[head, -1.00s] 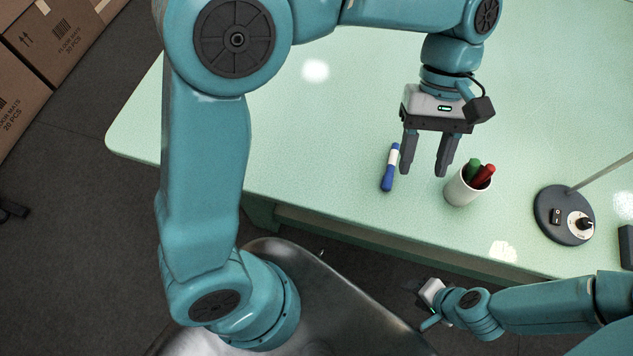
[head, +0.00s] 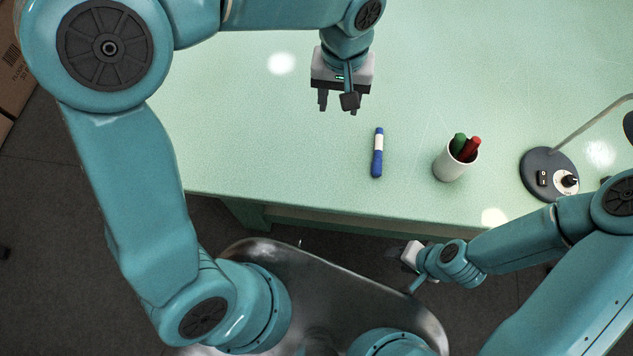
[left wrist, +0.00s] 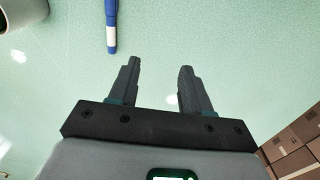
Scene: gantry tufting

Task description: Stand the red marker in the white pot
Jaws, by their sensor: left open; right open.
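The red marker (head: 469,149) stands in the white pot (head: 455,166), leaning against its rim beside a green marker (head: 458,143). The pot is upright on the pale green table; its rim and wall also show at the top left of the left wrist view (left wrist: 22,12). My left gripper (head: 338,108) is open and empty above the table, left of the pot and apart from it. Its two fingers (left wrist: 155,80) show spread with nothing between them in the left wrist view. My right gripper (head: 404,262) is low in front of the table edge, away from the pot; its fingers are hard to make out.
A blue marker with a white band (head: 377,154) lies on the table between my left gripper and the pot. A lamp with a dark round base (head: 549,174) stands right of the pot. Cardboard boxes (head: 14,75) are at the far left. The table's back is clear.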

